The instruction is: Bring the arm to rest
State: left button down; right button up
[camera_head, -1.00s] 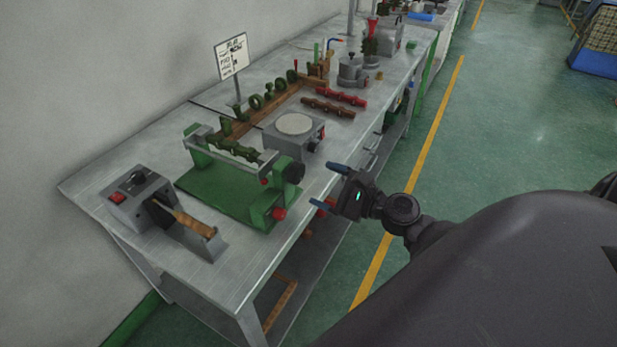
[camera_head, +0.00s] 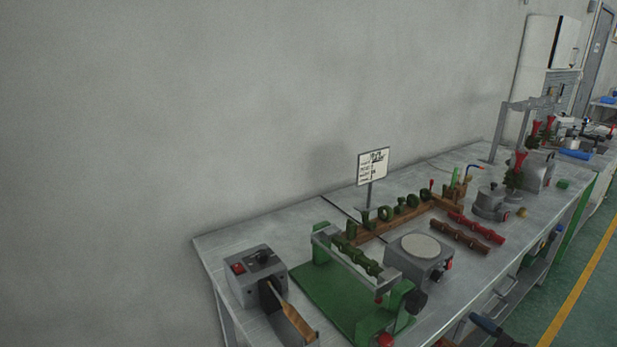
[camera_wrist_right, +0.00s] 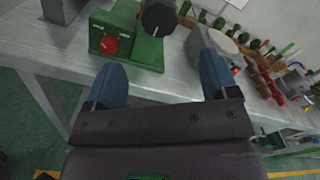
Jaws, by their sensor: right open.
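My right gripper (camera_wrist_right: 160,85) is open in the right wrist view, its two blue fingers apart with nothing between them. Beyond the fingers are the table edge and a green fixture (camera_wrist_right: 125,35) with a red knob and a black knob. In the head view only a small part of my right gripper (camera_head: 495,330) shows at the bottom edge, in front of the table's front side. My left gripper is not in view.
The metal table (camera_head: 225,245) runs along the wall. It bears a green fixture (camera_head: 325,290), a grey box with a round plate (camera_head: 420,248), a soldering-type unit (camera_head: 255,272), a sign (camera_head: 372,167) and red and brown bars (camera_head: 475,228). Green floor (camera_head: 530,310) lies right of the table.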

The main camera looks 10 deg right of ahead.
notch_tip(320, 180, down, 11)
jog(key=s+a+n+g+h, duration=0.1)
jog(key=n+g+h, duration=0.15)
jog(key=n, duration=0.65)
jog(key=s+n+g+h, duration=0.1)
jog(key=n+h, duration=0.2)
jog(key=n, duration=0.7)
jog(key=s+a+f+n+g+h, duration=0.1)
jog(key=s+a+f+n, duration=0.5)
jog(key=s+a+f, duration=0.1)
jog(key=shift+s+a+f+n+g+h, duration=0.25)
jog(key=shift+a+f+n+g+h, duration=0.15)
jog(key=shift+a+f, duration=0.2)
jog(key=shift+c, duration=0.3)
